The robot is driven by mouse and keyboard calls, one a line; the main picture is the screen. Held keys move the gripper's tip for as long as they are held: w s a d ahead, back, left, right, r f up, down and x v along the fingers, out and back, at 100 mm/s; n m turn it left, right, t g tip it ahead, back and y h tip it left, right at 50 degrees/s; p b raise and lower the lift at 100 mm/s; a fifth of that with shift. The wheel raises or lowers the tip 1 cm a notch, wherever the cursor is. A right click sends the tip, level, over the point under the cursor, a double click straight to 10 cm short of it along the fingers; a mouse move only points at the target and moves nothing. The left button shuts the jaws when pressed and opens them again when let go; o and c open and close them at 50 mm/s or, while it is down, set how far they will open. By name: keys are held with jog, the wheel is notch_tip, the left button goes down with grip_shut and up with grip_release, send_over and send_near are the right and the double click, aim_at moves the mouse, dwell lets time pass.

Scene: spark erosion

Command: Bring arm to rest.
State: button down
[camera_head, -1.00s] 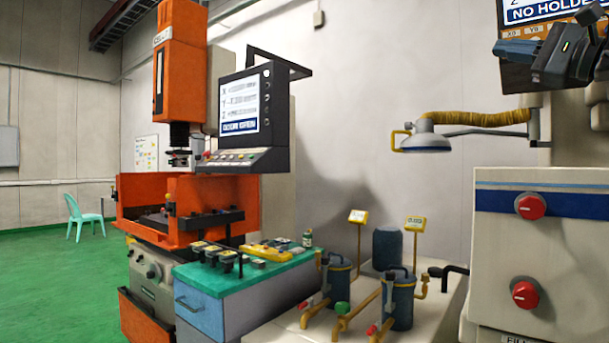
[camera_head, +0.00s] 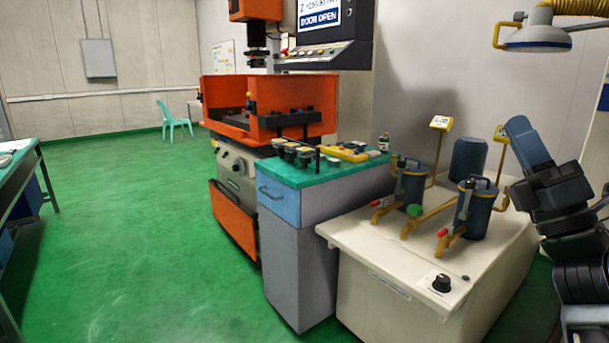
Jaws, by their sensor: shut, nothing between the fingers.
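My arm (camera_head: 570,212) rises along the right edge of the view, with its dark links folded close together. My gripper (camera_head: 522,138) is at its upper end, pointing up and to the left. It is shut and holds nothing. It stands in front of the back wall, to the right of the pump unit, and touches nothing that I can see. The lower part of the arm is cut off by the frame edge.
The white pump unit (camera_head: 375,262) with blue canisters stands left of my arm. A teal-topped cabinet (camera_head: 279,191) and an orange machine (camera_head: 232,108) are further left. A yellow-handled lamp (camera_head: 540,40) hangs above my gripper. Green floor (camera_head: 130,240) is free at left.

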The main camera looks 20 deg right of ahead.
jog(key=s+a+f+m+g+h+b, duration=0.1)
jog(key=s+a+f+m+g+h, duration=0.3)
jog(key=a+f+m, duration=0.55)
jog(key=s+a+f+m+g+h+b, duration=0.1)
jog(key=s+a+f+m+h, duration=0.2)
jog(key=s+a+f+m, duration=0.6)
jog(key=s+a+f+m+g+y, duration=0.2)
jog(key=s+f+m+g, duration=0.2)
jog(key=s+f, duration=0.4)
jog(key=s+a+f+m+g+y+b, duration=0.1)
jog(key=s+a+f+m+g+y, duration=0.2)
jog(key=s+f, duration=0.4)
jog(key=s+m+g, duration=0.1)
jog(key=s, duration=0.2)
jog(key=shift+s+a+f+m, duration=0.2)
jog(key=shift+s+f+m, duration=0.05)
jog(key=shift+f+m, duration=0.1)
